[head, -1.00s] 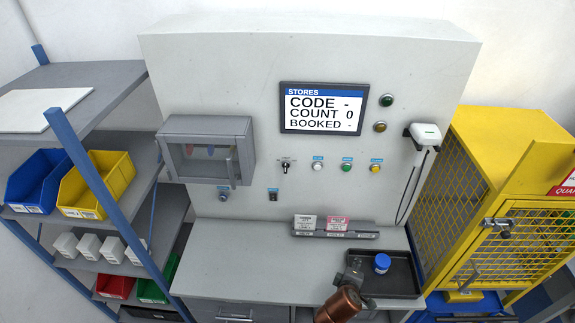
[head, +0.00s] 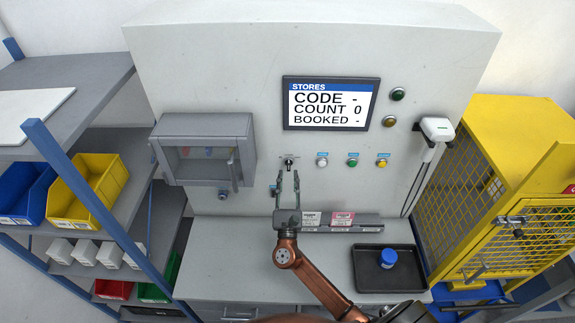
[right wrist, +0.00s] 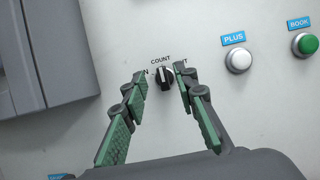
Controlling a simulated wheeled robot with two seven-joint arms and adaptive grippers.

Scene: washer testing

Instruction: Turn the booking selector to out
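The booking selector (head: 289,162) is a small black knob on the grey panel, below the screen. In the right wrist view the selector (right wrist: 165,79) has its white mark pointing up at the COUNT label, with partly hidden labels on both sides. My right gripper (head: 287,178) is open in front of the panel. In the right wrist view its green-padded fingers (right wrist: 160,76) lie left and right of the knob. I cannot tell whether they touch it. My left gripper is not in view.
The screen (head: 330,105) reads CODE -, COUNT 0, BOOKED -. White (head: 322,160), green (head: 353,160) and yellow (head: 382,160) buttons sit right of the selector. A grey cabinet (head: 207,121) juts out on the left. A label rack (head: 360,222) and a black tray (head: 364,284) with a blue-lidded jar (head: 388,258) are below.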

